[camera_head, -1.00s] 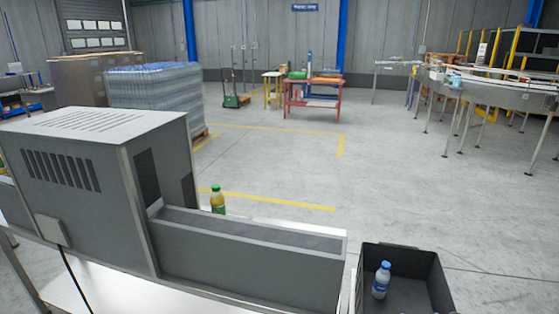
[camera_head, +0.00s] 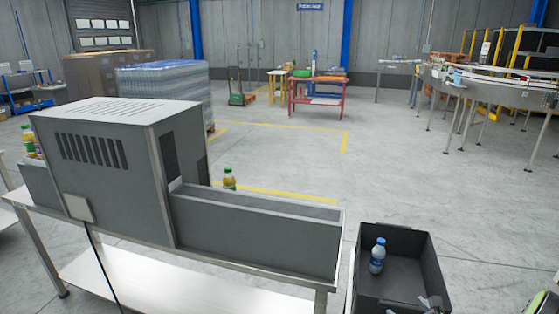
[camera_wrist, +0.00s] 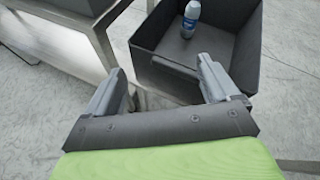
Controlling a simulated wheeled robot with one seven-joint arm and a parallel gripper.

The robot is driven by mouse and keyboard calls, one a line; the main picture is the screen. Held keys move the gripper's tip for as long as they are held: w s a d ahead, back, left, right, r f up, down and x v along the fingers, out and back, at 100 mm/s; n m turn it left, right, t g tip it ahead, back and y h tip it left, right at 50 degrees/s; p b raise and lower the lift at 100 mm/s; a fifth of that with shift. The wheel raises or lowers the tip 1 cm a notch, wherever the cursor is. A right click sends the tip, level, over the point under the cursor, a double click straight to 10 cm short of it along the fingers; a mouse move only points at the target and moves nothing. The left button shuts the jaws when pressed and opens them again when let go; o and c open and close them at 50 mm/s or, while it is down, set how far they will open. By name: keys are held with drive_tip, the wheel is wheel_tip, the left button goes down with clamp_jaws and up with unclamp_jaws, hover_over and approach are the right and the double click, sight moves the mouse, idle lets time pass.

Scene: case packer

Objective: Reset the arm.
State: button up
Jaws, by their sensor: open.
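My gripper shows in the wrist view (camera_wrist: 162,68), with its two grey fingers spread wide apart and nothing between them. It points toward the near side of a dark crate (camera_wrist: 165,62). In the head view a small part of my gripper (camera_head: 434,303) shows at the crate's near right corner, and most of my arm is out of frame. The crate (camera_head: 435,275) holds one small bottle with a blue cap (camera_head: 377,257), standing upright near its left side. The bottle also shows in the wrist view (camera_wrist: 191,18), beyond my fingers and apart from them.
A grey case packer (camera_head: 110,190) on a metal table (camera_head: 150,270) stands left of the crate. A bottle with a green cap (camera_head: 229,180) shows behind its channel, and more bottles (camera_head: 29,143) stand at its left end. Open floor (camera_head: 400,170) lies beyond.

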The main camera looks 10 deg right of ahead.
drive_tip(key=w+a+r+n+g+y+b, duration=0.25)
drive_tip(key=a+r+n+y, duration=0.2)
drive_tip(key=a+n, duration=0.8)
drive_tip(key=s+a+r+n+g+b, duration=0.1)
drive_tip(key=s+a+r+n+g, duration=0.15)
drive_tip(key=a+n, duration=0.3)
drive_tip(key=s+a+r+n+g+b, duration=0.1)
drive_tip(key=s+a+r+n+b, duration=0.15)
drive_tip(key=a+n, duration=0.3)
drive_tip(key=s+a+r+n+g+h+b, duration=0.1)
drive_tip(key=s+a+r+n+h, duration=0.15)
drive_tip(key=s+n, duration=0.5)
drive_tip(key=s+a+r+n+h+b, duration=0.15)
drive_tip(key=s+a+n, duration=0.25)
drive_tip(key=s, duration=0.6)
wheel_tip(320, 180, up, 12)
drive_tip(key=p, duration=1.2)
drive_tip(key=shift+m+y, duration=0.3)
drive_tip(key=shift+y, duration=0.15)
